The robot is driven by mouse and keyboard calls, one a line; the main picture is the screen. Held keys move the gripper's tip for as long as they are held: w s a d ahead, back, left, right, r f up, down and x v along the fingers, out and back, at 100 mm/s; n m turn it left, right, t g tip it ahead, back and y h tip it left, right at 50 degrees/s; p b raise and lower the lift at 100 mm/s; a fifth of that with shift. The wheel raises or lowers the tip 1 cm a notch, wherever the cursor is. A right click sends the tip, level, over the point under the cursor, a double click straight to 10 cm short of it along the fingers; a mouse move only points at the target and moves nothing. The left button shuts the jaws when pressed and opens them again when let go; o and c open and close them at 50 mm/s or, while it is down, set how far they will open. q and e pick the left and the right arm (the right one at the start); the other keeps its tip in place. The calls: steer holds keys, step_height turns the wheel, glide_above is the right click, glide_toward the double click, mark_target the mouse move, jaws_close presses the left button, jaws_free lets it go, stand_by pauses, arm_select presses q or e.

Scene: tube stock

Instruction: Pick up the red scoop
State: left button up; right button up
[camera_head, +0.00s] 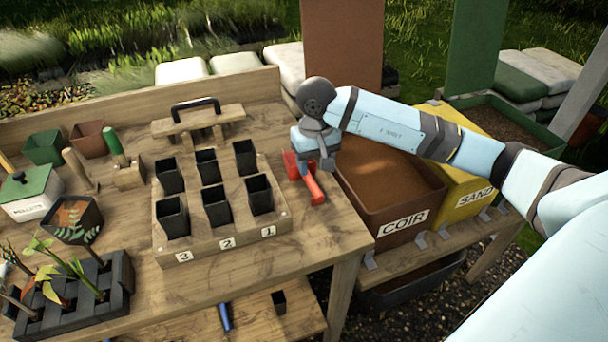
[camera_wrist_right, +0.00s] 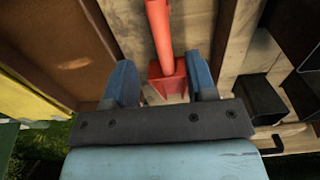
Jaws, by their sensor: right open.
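The red scoop (camera_head: 314,190) lies on the wooden bench, to the right of the block of black pots. My right gripper (camera_head: 313,164) is above it and hides part of it in the head view. In the right wrist view my open right gripper (camera_wrist_right: 162,78) has one blue finger on each side of the red scoop (camera_wrist_right: 159,32). The scoop's handle points away from the gripper there, and its wider end is between the fingers. I see no finger closed on it. My left gripper is not in view.
The wooden pot holder (camera_head: 232,238) with several black pots stands just left of the scoop. The brown coir bin (camera_head: 402,213) and yellow sand bin (camera_head: 471,211) stand to the right. A wooden block with a black handle (camera_head: 198,120) is behind the pots.

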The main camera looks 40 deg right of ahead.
mark_target(313, 183)
steer(key=f, duration=0.8)
steer(key=shift+w+p, duration=0.25)
steer(key=shift+p, duration=0.05)
jaws_close()
